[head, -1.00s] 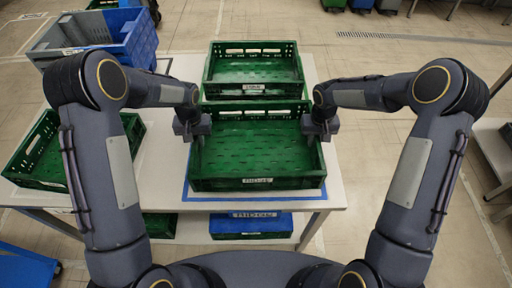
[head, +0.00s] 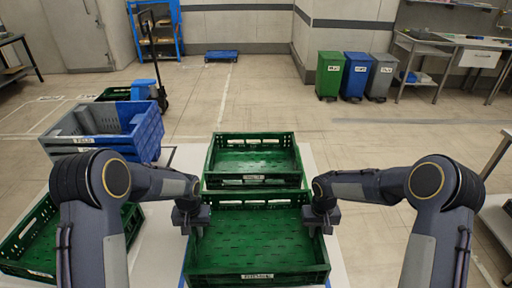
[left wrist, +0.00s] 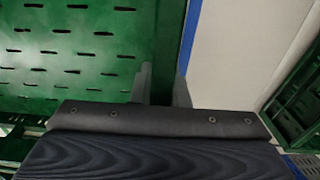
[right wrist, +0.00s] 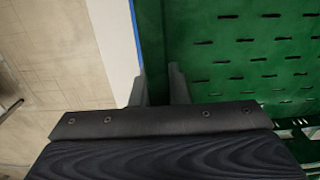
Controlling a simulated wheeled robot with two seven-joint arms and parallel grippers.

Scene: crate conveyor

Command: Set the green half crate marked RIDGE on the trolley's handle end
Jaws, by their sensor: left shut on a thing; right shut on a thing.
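The green half crate (head: 255,280) is empty and sits at the front of the white table, its open top facing up. Its front label is too small to read surely now. My left gripper (head: 192,222) is shut on its left wall and my right gripper (head: 322,220) is shut on its right wall. The wrist views show the wall between the fingers of the left gripper (left wrist: 162,85) and the right gripper (right wrist: 158,85). I cannot tell whether the crate is clear of the table. A black upright handle (head: 158,60), likely the trolley's, stands at the back left.
Another green crate (head: 252,182) stands close behind the held one. A green crate (head: 30,245) lies at the table's left. Several bins (head: 355,75) stand far right. Floor between is open.

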